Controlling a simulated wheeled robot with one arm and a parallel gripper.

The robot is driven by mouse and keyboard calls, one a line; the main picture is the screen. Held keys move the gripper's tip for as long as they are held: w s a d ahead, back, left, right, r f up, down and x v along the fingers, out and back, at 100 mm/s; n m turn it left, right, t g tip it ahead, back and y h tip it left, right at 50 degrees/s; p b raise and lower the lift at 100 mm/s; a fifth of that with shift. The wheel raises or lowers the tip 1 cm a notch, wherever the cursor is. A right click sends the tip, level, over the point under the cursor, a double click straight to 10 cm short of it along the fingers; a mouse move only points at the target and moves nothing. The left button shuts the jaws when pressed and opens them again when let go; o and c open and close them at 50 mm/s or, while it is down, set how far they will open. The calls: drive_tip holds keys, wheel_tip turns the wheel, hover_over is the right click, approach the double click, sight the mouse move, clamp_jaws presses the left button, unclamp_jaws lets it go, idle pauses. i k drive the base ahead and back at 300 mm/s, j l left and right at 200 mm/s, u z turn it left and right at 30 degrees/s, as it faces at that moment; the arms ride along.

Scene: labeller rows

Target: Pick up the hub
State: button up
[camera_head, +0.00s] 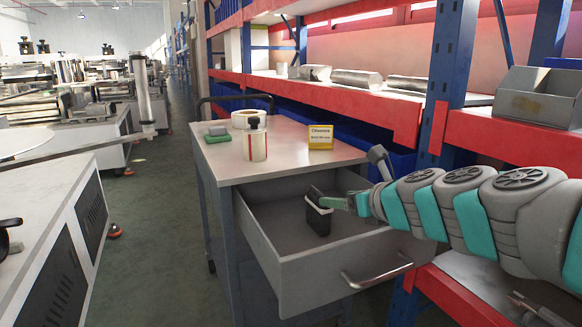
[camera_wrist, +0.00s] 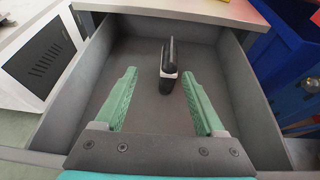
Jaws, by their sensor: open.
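A small black object with a pale band, which I take to be the hub (camera_head: 318,220), stands in the open grey drawer (camera_head: 262,215). It also shows in the wrist view (camera_wrist: 168,66), upright between and slightly beyond the green fingers. My gripper (camera_head: 334,203) reaches into the drawer from the right in the head view. In the wrist view my gripper (camera_wrist: 158,74) is open, with visible gaps on both sides of the hub, the right one smaller. The hub's far side is hidden.
The drawer walls surround the gripper, with a metal handle (camera_head: 378,277) on its front. On the cart top (camera_head: 285,147) stand a bottle (camera_head: 254,142), a tape roll (camera_head: 250,118), a green-grey block (camera_head: 226,136) and a yellow-edged sign (camera_head: 320,137). Red shelving (camera_head: 510,137) stands close on the right.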

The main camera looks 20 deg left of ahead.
sight(255, 144)
drive_tip(key=u, duration=1.35)
